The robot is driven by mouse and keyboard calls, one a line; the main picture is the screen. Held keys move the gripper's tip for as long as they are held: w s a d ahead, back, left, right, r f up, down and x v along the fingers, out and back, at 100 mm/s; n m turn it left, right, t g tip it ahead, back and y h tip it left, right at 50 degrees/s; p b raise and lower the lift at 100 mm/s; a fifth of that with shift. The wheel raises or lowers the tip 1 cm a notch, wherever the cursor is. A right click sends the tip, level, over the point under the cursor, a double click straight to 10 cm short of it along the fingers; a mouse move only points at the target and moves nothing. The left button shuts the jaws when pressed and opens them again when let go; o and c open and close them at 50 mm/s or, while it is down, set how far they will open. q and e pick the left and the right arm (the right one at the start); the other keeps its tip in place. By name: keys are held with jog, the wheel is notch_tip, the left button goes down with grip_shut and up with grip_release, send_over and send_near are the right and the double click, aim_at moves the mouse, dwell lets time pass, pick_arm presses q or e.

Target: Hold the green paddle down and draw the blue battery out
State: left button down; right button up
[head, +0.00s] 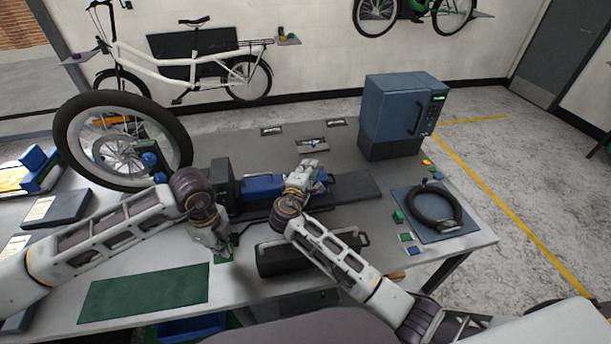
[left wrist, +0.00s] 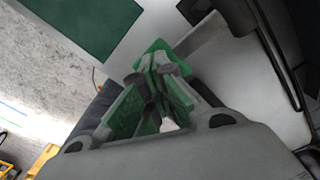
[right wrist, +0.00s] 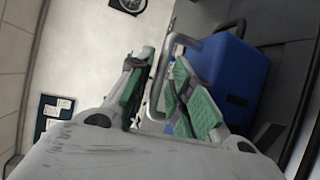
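The blue battery (head: 262,187) lies in a dark holder on the bench; it also shows in the right wrist view (right wrist: 232,72), with a grey loop handle (right wrist: 158,85) at its end. My right gripper (head: 312,168) is at the battery's right end. Its fingers (right wrist: 160,62) are apart, with the handle bar between them.
A dark handled case (head: 285,262) stands in front of the holder, close to my right forearm. A spoked wheel (head: 122,140) stands at the left, and a blue cabinet (head: 388,118) at the back right. A green mat (head: 145,292) lies clear at the front left.

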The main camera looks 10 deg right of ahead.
jog(key=shift+x, duration=0.75)
jog(key=shift+c, duration=0.3)
grip_shut()
jog(key=shift+f, duration=0.1)
